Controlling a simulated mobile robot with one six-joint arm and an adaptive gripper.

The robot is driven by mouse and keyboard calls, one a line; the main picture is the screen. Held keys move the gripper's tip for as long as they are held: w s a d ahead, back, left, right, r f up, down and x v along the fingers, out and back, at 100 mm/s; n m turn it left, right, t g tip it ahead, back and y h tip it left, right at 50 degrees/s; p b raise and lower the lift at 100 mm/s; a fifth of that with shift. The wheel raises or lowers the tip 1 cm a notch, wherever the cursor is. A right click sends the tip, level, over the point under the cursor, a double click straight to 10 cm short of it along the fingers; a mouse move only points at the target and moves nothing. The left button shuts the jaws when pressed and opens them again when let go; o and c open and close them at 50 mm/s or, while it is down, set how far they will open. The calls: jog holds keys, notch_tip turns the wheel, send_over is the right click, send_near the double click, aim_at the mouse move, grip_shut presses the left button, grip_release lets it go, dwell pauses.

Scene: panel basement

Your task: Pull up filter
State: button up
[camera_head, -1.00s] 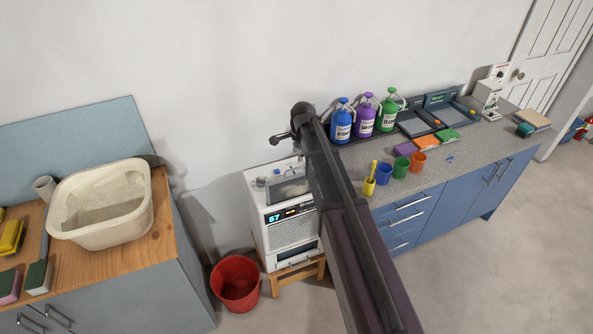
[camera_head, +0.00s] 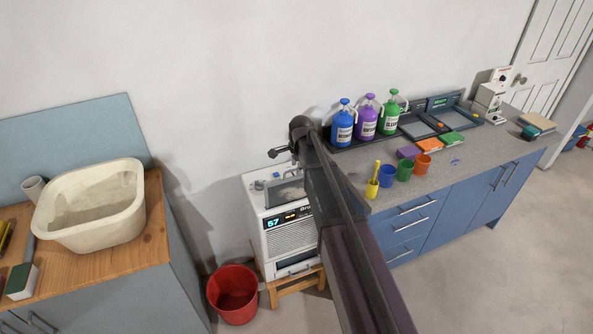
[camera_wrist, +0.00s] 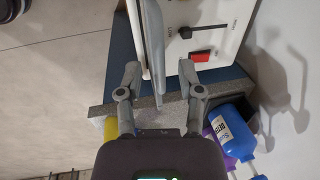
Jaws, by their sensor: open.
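The filter appears to be the thin grey framed panel (camera_head: 284,192) standing tilted at the top of the white machine (camera_head: 291,236) with the lit "57" display. In the wrist view, a pale grey panel (camera_wrist: 153,45), seen nearly edge-on, runs down between the fingers of my gripper (camera_wrist: 160,76). My gripper is open, with one finger on each side of the panel and gaps showing. The machine's white top (camera_wrist: 213,35), with a red switch and a black knob, lies to the right. In the head view my arm hides part of the machine's right side.
The machine stands on a wooden stool (camera_head: 297,281). A red bucket (camera_head: 233,292) is on the floor to its left. A wooden-topped cabinet with a cream basin (camera_head: 92,207) is farther left. On the right, a grey counter (camera_head: 464,160) carries bottles, cups and trays.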

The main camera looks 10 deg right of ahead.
jog(key=shift+f, duration=0.15)
grip_shut()
dwell(0.4)
notch_tip(320, 180, up, 8)
jog(key=p, duration=0.8)
jog(key=shift+w, duration=0.1)
grip_release()
jog(key=shift+f, duration=0.15)
